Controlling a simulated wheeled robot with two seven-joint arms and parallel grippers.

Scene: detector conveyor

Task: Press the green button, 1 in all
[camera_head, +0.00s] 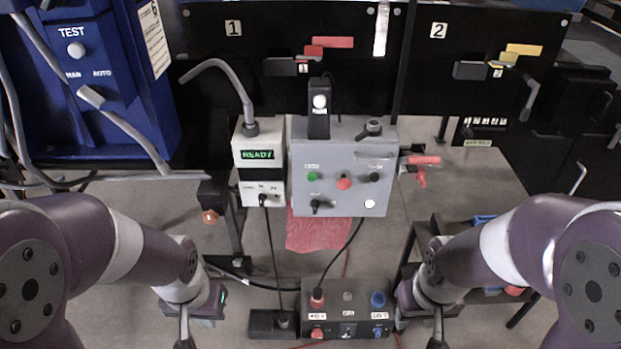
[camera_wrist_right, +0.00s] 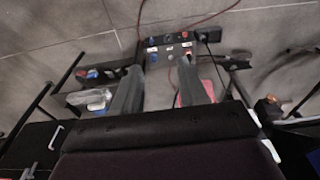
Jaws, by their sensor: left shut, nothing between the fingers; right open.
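The green button (camera_head: 312,177) is a small round button at the upper left of the grey control box (camera_head: 330,205) in the middle of the head view. My left gripper (camera_head: 185,332) is low at the left, below and well away from the box, shut and empty. My right gripper (camera_head: 438,330) is low at the right, also apart from the box. In the right wrist view its two dark fingers (camera_wrist_right: 158,80) are spread with nothing held between them. The green button cannot be made out in the right wrist view.
On the same box are a red button (camera_head: 344,184), a black knob (camera_head: 375,177) and a white button (camera_head: 369,204). A white box with a READY display (camera_head: 257,155) stands to its left. A dark connector box (camera_head: 347,300) lies below, with cables around it.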

